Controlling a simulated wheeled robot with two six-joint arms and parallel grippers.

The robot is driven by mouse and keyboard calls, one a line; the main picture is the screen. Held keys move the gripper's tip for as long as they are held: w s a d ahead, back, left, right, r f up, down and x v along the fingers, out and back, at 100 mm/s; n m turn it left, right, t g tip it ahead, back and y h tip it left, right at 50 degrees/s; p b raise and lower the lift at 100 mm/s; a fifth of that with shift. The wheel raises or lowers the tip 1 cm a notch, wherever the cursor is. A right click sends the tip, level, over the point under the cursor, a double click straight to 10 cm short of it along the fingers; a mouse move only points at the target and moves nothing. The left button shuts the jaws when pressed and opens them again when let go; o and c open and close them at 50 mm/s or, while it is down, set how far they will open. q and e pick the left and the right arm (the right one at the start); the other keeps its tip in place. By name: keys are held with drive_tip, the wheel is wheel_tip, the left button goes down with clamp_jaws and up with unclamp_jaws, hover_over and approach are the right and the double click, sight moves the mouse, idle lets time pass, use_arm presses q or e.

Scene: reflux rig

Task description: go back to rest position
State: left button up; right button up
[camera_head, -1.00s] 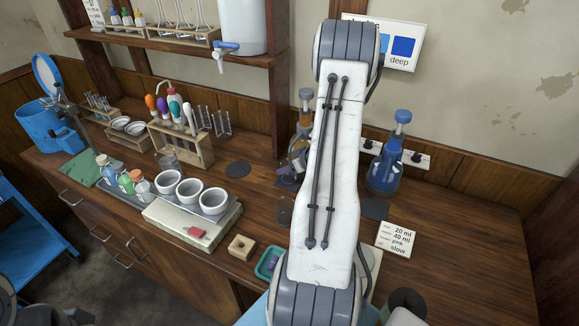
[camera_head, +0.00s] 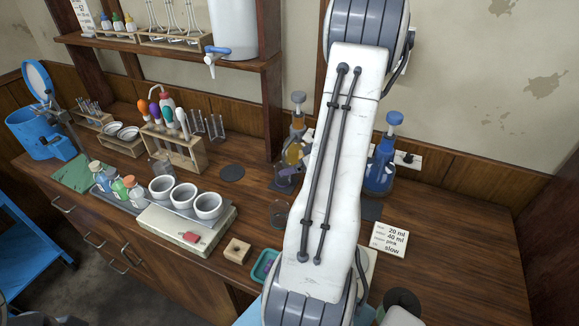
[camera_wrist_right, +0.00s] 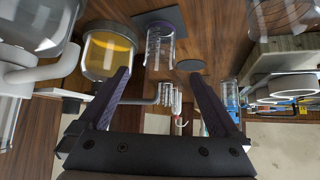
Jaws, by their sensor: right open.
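My right arm's white link stands across the middle of the head view and hides its own gripper there. In the right wrist view my right gripper (camera_wrist_right: 159,73) is open, its two dark fingers apart with nothing held between them. Past the fingertips stand a clear glass beaker (camera_wrist_right: 160,47) and a round flask with amber liquid (camera_wrist_right: 108,52). My left gripper is not in view.
A blue flask (camera_head: 380,168) stands right of my arm, near a note card (camera_head: 389,240). White cups (camera_head: 184,196), a dropper rack (camera_head: 175,148) and a wooden block (camera_head: 237,250) are on the left. A shelf (camera_head: 170,42) hangs above. The bench's right end is clear.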

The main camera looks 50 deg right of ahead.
drive_tip(key=shift+s+a+r, duration=0.1)
drive_tip(key=shift+s+r, duration=0.4)
drive_tip(key=shift+r, duration=0.1)
